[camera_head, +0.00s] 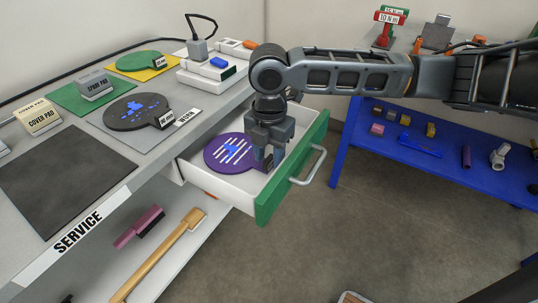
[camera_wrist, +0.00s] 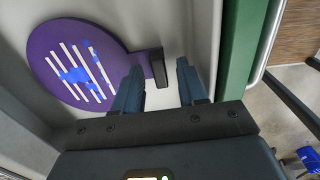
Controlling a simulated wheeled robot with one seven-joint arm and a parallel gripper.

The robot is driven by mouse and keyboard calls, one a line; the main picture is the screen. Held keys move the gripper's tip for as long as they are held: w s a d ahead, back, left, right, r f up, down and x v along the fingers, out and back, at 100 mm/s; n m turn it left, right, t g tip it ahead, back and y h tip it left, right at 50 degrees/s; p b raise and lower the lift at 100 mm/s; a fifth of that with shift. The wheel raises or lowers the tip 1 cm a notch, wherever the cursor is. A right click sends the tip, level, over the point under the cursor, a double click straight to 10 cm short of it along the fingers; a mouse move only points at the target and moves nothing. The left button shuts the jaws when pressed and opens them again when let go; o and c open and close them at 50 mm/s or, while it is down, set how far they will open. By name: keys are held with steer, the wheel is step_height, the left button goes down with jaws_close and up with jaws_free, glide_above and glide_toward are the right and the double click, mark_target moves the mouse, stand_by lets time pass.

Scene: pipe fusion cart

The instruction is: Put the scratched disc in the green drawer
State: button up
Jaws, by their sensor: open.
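The scratched disc (camera_head: 229,151) is purple with white stripes and a blue mark, and has a dark handle tab. It lies flat inside the pulled-out green drawer, whose green front (camera_head: 290,170) has a grey bar handle. The disc also shows in the wrist view (camera_wrist: 75,65), with its dark tab (camera_wrist: 158,68) close to my left finger. My gripper (camera_head: 268,152) is over the drawer at the disc's tab end.
On the bench, a dark disc (camera_head: 125,113) with blue marks lies by the WORN label (camera_head: 186,117). A green disc (camera_head: 138,60) lies on a yellow pad behind it. A brush (camera_head: 165,250) lies on the shelf below. A blue bench (camera_head: 350,150) stands right.

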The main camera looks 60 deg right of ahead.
step_height(320, 180, up, 12)
steer(key=f, duration=0.1)
steer(key=w+a+r+m+t+y, duration=0.3)
steer(key=w+a+r+t, duration=0.15)
steer(key=a, duration=0.55)
steer(key=w+a+r+m+t+y, duration=0.3)
steer(key=w+a+t+y, duration=0.15)
steer(key=a, duration=0.65)
steer(key=w+a+r+m+t+y, duration=0.3)
steer(key=w+a+r+t, duration=0.15)
steer(key=a, duration=0.55)
steer(key=s+d+f+m+t+h, duration=0.35)
steer(key=s+f+m+h, duration=0.8)
steer(key=s+f, duration=0.6)
steer(key=s+d+n+g, duration=0.1)
steer(key=s+d, duration=0.3)
steer(key=s, duration=0.7)
steer(key=s+d+n+g+y, duration=0.1)
steer(key=s+d, duration=0.3)
steer(key=s, duration=0.7)
steer(key=shift+d+p, duration=0.2)
steer(key=shift+p, duration=0.25)
